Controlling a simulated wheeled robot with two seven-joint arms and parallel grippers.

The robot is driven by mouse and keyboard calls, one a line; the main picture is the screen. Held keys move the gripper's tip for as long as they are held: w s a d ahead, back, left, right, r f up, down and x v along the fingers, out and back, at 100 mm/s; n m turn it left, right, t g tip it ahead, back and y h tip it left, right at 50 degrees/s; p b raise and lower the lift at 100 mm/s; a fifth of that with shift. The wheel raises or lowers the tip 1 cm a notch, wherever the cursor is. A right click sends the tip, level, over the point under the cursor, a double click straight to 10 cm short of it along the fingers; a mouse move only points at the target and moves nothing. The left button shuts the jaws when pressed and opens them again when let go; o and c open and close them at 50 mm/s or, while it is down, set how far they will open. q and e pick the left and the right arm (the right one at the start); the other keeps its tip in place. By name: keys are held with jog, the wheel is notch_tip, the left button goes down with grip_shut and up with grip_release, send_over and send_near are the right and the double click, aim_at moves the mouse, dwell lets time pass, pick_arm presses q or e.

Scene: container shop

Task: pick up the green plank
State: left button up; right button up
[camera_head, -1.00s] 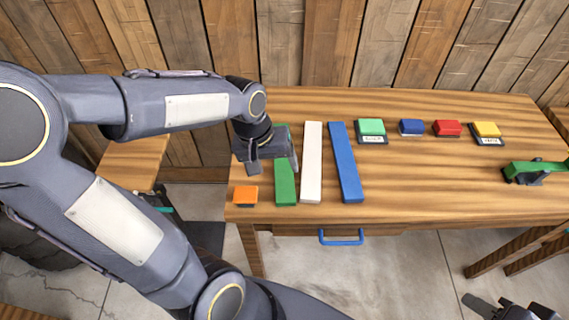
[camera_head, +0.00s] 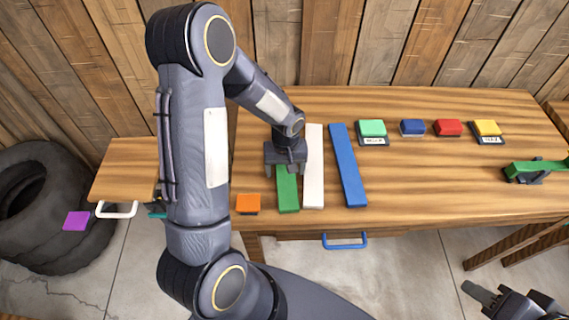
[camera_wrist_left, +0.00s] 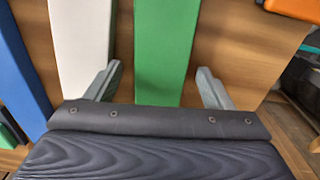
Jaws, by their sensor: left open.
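The green plank (camera_head: 288,194) lies on the wooden table, left of the white plank (camera_head: 314,170) and the blue plank (camera_head: 347,167). My left gripper (camera_head: 286,170) is over the far part of the green plank and hides its far end in the head view. In the left wrist view the open jaws (camera_wrist_left: 158,84) stand on either side of the green plank (camera_wrist_left: 165,50), apart from it, one of them near the white plank (camera_wrist_left: 80,45). My right gripper (camera_head: 490,298) is partly visible at the bottom right, away from the table; its jaws are unclear.
An orange block (camera_head: 248,203) sits close left of the green plank. Green, blue, red and yellow blocks (camera_head: 448,127) stand along the table's back. A green bar on a black holder (camera_head: 535,170) is at the right. The table's front right is clear.

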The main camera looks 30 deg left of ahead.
pick_arm(q)
jog(key=shift+f, duration=0.3)
jog(key=c, duration=1.2)
jog(key=shift+o, duration=0.2)
jog(key=shift+r, duration=0.15)
jog(key=shift+r, duration=0.6)
jog(key=s+d+r, duration=0.1)
jog(key=r, duration=0.1)
jog(key=s+d+r, duration=0.1)
jog(key=r, duration=0.1)
jog(key=s+d+r+b, duration=0.1)
jog(key=r, duration=0.1)
jog(key=shift+d+r, duration=0.1)
jog(key=shift+r, duration=0.3)
jog(key=s+d+r+b, duration=0.1)
jog(key=s+d+r, duration=0.3)
jog(key=s+d, duration=0.2)
jog(key=shift+s+d+r, duration=0.4)
jog(key=shift+s, duration=0.15)
